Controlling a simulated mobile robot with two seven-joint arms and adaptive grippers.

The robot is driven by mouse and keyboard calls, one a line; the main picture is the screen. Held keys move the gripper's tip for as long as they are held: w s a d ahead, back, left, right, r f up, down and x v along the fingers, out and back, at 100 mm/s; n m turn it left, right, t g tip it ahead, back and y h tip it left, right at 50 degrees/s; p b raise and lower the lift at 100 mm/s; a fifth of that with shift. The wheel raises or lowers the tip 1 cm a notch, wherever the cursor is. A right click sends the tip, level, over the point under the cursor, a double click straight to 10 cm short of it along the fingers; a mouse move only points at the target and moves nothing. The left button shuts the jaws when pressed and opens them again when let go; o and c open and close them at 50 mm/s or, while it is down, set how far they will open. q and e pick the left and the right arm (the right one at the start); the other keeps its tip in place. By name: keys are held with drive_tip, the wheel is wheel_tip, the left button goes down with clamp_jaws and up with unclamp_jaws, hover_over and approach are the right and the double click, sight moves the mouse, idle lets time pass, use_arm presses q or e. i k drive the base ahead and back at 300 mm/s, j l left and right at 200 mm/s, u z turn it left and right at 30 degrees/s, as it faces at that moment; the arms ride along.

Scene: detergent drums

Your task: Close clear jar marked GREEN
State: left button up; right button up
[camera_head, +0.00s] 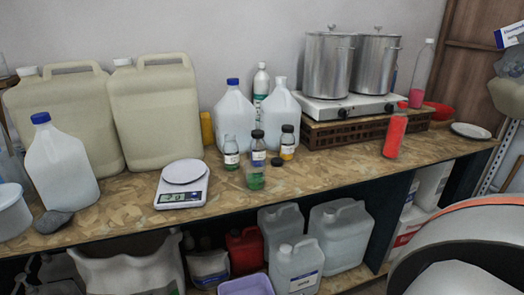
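A small clear jar with green contents (256,178) stands on the wooden bench, in front of the other jars. No cap shows on its top. A loose black cap (277,161) lies on the bench just behind and right of it. The writing on the labels is too small to read. Neither of my grippers is in view.
A white scale (180,190) stands left of the jars. Large jugs (160,110) stand at the back left, steel pots (328,65) on a stove at the back right, a red bottle (395,132) at right. Bare bench (320,172) lies right of the jars.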

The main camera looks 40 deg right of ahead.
sight(231, 152)
drive_tip(key=z, duration=0.95)
